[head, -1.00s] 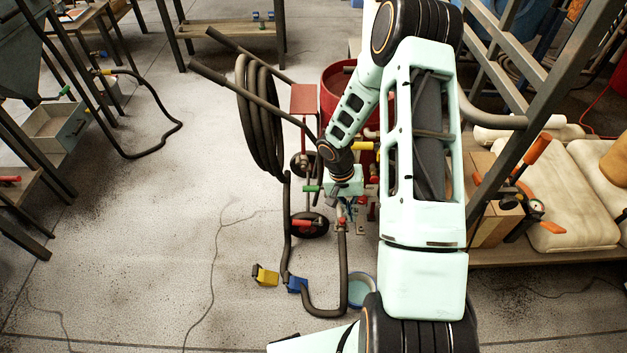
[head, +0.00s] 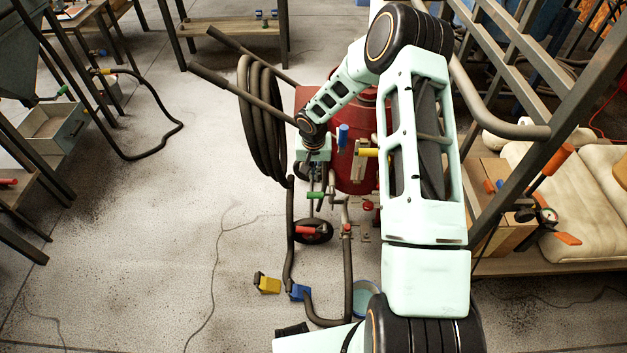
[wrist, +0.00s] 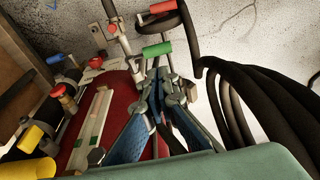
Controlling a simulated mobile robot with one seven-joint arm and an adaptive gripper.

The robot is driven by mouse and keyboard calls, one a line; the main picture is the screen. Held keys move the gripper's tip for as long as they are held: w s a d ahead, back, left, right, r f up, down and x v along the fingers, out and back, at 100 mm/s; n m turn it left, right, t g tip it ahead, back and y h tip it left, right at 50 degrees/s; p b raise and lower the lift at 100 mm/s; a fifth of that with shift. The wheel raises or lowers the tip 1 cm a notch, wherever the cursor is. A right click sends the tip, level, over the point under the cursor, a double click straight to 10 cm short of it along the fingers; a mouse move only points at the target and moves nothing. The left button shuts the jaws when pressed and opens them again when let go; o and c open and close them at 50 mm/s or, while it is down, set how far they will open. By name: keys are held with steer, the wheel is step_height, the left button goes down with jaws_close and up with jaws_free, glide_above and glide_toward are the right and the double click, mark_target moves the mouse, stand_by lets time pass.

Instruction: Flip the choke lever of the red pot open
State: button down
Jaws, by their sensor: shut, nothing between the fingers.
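The red pot (head: 357,178) stands upright in the head view, partly hidden by my arm; its red wall also fills the lower left of the wrist view (wrist: 122,98). Its fittings carry a green handle (head: 314,195), a red handle (head: 309,230), a yellow handle (head: 368,152) and an upright blue handle (head: 343,137). I cannot tell which is the choke lever. My gripper (wrist: 167,82) is shut and empty. In the wrist view its tips are just below the green handle (wrist: 157,49); contact is unclear. The red handle (wrist: 163,6) lies farther off.
Coiled black hose (head: 258,120) hangs left of my gripper. A yellow pedal-like block (head: 267,284) and a blue one (head: 299,292) lie on the floor. A metal rack (head: 545,115) and a low shelf with pale sacks (head: 575,215) stand right. The left floor is mostly clear.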

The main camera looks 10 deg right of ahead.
mark_target(313, 194)
steer(key=f, duration=0.4)
steer(key=w+f+b, duration=0.1)
steer(key=f, duration=0.3)
steer(key=w+f+b, duration=0.1)
steer(key=f, duration=0.3)
steer(key=shift+w+d+f, duration=0.25)
steer(key=shift+d+f, duration=0.05)
steer(key=shift+f, duration=0.1)
steer(key=shift+b, duration=0.3)
steer(key=shift+a+f+h+b, duration=0.2)
steer(key=shift+h+b, duration=0.1)
steer(key=shift+b, duration=0.1)
